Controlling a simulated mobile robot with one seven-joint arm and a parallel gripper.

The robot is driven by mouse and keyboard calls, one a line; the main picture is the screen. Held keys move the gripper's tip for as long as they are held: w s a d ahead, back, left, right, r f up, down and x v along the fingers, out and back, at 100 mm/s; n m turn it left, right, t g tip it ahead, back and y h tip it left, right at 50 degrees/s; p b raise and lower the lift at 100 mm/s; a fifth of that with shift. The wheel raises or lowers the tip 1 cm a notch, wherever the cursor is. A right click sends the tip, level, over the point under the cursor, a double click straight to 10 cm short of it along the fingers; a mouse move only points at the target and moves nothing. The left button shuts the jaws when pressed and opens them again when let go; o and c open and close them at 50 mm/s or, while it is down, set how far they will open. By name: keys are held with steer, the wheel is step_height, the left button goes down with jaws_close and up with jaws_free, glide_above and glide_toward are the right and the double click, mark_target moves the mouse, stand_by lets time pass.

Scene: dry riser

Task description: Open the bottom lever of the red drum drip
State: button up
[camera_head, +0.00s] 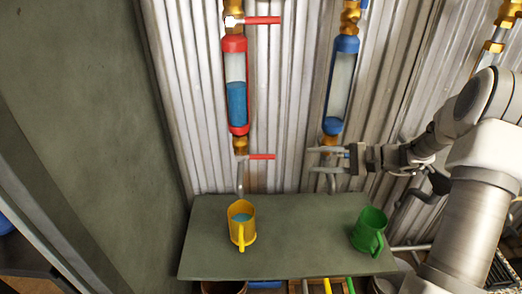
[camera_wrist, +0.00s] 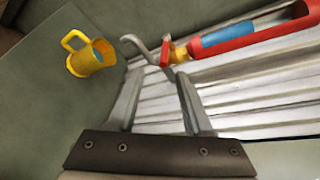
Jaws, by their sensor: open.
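The red drum drip (camera_head: 234,88) hangs on the corrugated wall, with blue liquid in its clear middle. Its red bottom lever (camera_head: 262,157) points sideways to the right, just above a grey spout (camera_head: 240,178). In the wrist view the red lever (camera_wrist: 166,52) shows beyond the fingertips, beside the drum's lower end (camera_wrist: 235,38). My gripper (camera_head: 318,159) is open, to the right of the lever and apart from it, in front of the blue drum's outlet. Its two fingers (camera_wrist: 160,84) have nothing between them in the wrist view.
A yellow mug (camera_head: 241,232) with blue liquid stands on the green shelf (camera_head: 292,262) below the red drum. A green mug (camera_head: 370,230) stands at the shelf's right. The blue drum (camera_head: 340,85) hangs nearby. A red top lever (camera_head: 263,20) sits above the red drum.

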mark_target(268, 157)
steer(key=shift+m+t, duration=0.3)
steer(key=b+x, duration=0.1)
steer(key=x, duration=0.4)
steer(key=b+x, duration=0.1)
steer(key=x, duration=0.5)
steer(key=w+b+x, duration=0.1)
steer(key=x, duration=0.5)
steer(key=shift+d, duration=0.15)
jaws_close()
stand_by(0.6)
